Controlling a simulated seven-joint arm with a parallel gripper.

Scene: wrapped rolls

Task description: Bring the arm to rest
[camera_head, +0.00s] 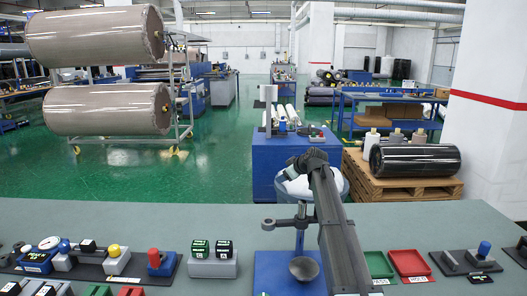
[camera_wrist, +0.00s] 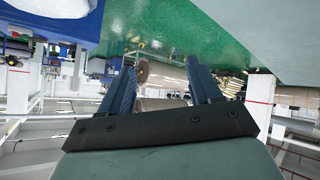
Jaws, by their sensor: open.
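My gripper (camera_wrist: 160,68) shows in the wrist view with its two dark blue fingers spread apart and nothing between them. In the head view my dark arm reaches up from the bottom edge over the grey-green table (camera_head: 130,220). Its black far end stands above the table's far edge, and I cannot make out the fingers there. The wrist view is upside down, with the green floor at the top and the ceiling at the bottom. The gripper points out into the hall, apart from any object.
A blue stand with a ring (camera_head: 284,224) and a dark cup (camera_head: 304,268) is close left of my arm. Black blocks (camera_head: 200,248) sit on a grey holder farther left. A green tray (camera_head: 377,264) and a red tray (camera_head: 408,262) lie right. The table's middle left is clear.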

